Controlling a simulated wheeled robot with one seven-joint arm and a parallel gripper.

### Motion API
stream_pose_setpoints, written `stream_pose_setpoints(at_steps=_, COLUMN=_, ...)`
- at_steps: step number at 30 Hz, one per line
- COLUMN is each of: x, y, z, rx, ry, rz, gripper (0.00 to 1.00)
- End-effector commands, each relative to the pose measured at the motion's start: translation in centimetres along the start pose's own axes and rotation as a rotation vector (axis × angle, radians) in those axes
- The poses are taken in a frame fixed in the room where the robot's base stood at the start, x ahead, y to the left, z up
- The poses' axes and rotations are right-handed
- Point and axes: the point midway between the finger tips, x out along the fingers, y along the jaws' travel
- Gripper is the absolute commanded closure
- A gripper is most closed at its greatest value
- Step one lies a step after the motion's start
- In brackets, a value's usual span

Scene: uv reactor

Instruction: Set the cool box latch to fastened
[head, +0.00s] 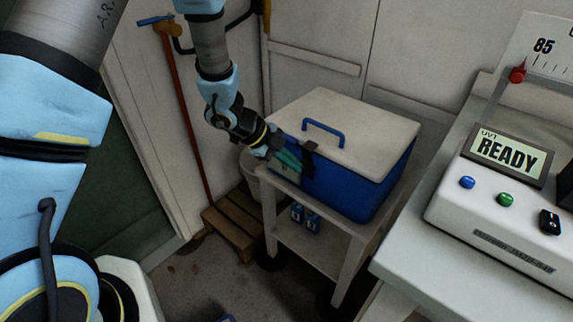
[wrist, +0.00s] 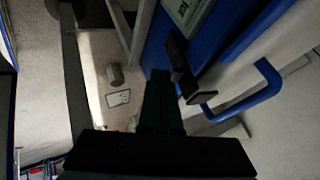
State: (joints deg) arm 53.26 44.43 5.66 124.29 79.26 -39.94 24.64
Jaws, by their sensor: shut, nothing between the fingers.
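The cool box (head: 345,185) is blue with a pale lid (head: 350,125) that is down, and a blue handle (head: 323,132) stands on the lid. The black latch (head: 309,158) is at the front face, by the lid's edge. It also shows in the wrist view (wrist: 183,68), close to the right of my fingertips. My gripper (head: 291,163) is shut and empty, just left of the latch. In the wrist view my gripper (wrist: 160,75) points along the blue front face. I cannot tell whether it touches the latch, or how the latch is set.
The box stands on a pale cart (head: 342,275) with small blue items (head: 305,219) on its lower shelf. A wooden pallet (head: 232,232) and a pale bin lie to the left. A machine with a READY display (head: 507,152) stands at right. Walls are close behind.

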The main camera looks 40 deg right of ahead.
Motion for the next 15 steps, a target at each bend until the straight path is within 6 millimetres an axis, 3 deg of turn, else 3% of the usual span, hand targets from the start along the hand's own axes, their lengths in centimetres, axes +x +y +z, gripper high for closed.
stream_pose_setpoints(at_steps=10, x=0.0, y=-0.1, z=0.0, rx=0.000, ry=0.000, rz=0.001, gripper=1.00)
stream_pose_setpoints(at_steps=15, x=-0.3, y=-1.0, z=-0.4, rx=0.000, ry=0.000, rz=0.001, gripper=1.00)
